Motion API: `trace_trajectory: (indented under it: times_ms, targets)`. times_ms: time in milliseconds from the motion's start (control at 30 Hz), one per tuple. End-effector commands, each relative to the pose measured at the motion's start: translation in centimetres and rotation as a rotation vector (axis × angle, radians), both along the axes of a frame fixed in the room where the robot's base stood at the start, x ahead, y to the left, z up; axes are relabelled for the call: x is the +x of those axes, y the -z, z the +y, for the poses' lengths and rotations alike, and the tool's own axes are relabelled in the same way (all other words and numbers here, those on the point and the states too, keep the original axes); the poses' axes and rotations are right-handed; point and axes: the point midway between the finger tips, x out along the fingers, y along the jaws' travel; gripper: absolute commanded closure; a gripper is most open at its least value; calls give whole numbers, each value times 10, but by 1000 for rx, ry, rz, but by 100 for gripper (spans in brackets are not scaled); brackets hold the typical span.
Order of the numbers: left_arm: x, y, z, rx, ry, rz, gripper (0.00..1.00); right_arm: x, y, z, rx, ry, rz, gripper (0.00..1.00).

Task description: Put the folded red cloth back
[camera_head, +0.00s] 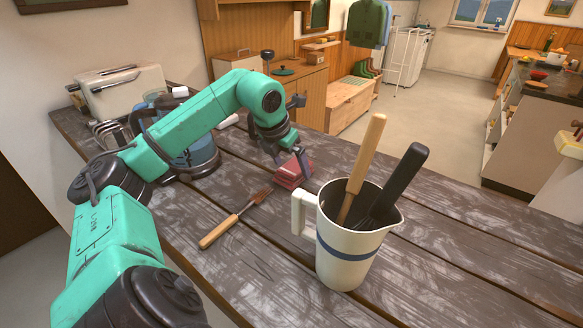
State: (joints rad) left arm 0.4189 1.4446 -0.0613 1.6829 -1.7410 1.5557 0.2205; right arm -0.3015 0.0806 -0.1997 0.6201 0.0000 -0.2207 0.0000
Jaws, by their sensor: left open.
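The folded red cloth (290,174) lies on the dark wooden table, behind the pitcher and near the table's far edge. It shows pale stripes. My left gripper (291,158) reaches in from the left and is open, with its fingers pointing down right at the cloth. One finger overlaps the cloth in the picture; I cannot tell whether it touches. The far finger is partly hidden by the gripper itself. My right gripper is not in view.
A cream pitcher (345,258) with a blue band holds wooden- and black-handled tools, close to the cloth. A wooden-handled fork (222,229) lies left of it. A blue glass kettle (200,155) and a toaster (122,92) stand behind my left arm. The table's right part (480,260) is clear.

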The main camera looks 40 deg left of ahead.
Motion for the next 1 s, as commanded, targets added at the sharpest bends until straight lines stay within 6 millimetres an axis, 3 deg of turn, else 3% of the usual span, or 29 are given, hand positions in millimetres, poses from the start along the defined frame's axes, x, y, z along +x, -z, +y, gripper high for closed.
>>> trace_trajectory:
  times_ms: [233,400,1000]
  targets:
    - [-26,-67,-2,3,-1,-5,0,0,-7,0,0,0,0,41]
    - [-38,-93,-4,2,-1,-1,0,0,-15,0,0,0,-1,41]
    - [-40,-95,-4,0,0,0,0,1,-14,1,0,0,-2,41]
